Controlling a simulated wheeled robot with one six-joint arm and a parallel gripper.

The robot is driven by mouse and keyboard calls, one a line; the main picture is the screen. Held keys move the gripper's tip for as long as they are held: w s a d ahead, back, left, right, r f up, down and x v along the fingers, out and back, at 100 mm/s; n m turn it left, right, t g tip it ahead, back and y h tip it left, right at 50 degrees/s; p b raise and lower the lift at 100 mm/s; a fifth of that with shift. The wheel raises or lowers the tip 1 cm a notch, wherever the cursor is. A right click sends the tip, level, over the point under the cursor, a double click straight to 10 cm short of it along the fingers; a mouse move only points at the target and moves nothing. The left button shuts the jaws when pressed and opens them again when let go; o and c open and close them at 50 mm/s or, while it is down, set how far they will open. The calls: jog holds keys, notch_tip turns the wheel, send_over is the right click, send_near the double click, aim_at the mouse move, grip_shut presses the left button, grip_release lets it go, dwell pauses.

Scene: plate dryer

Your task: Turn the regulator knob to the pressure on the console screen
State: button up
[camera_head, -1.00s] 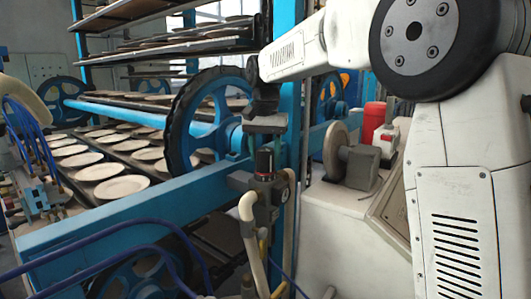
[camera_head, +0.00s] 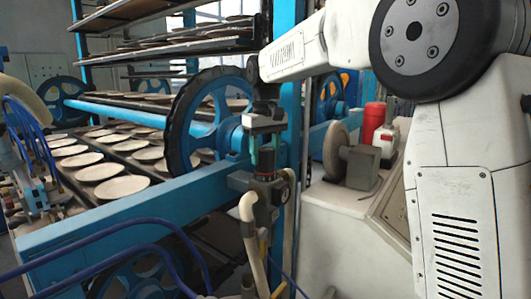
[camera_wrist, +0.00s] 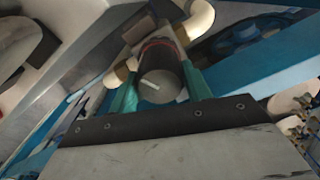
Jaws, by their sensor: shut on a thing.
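The regulator knob (camera_head: 266,164) is a dark upright cylinder on top of the regulator body (camera_head: 266,188). In the wrist view the knob (camera_wrist: 160,84) shows its round end with a short white mark, and a reddish ring lies behind it. My gripper (camera_head: 265,152) is above the regulator with its teal fingers pointing down. In the wrist view the fingers of my gripper (camera_wrist: 160,78) stand one on each side of the knob and are shut on it. The console screen cannot be made out, and no pressure reading is legible.
Cream pipes (camera_head: 249,225) hang beside the regulator. A blue beam (camera_head: 130,205) and a large wheel (camera_head: 205,120) stand close on the left. A red cylinder (camera_head: 373,120) and a grey motor (camera_head: 361,168) sit on the white cabinet at right. Plates lie on racks at left.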

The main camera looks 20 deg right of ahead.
aim_at(265, 149)
jog(key=shift+n, duration=0.5)
jog(key=o, duration=1)
jog(key=shift+c, duration=0.2)
notch_tip(265, 149, up, 8)
jog(key=shift+f, duration=0.1)
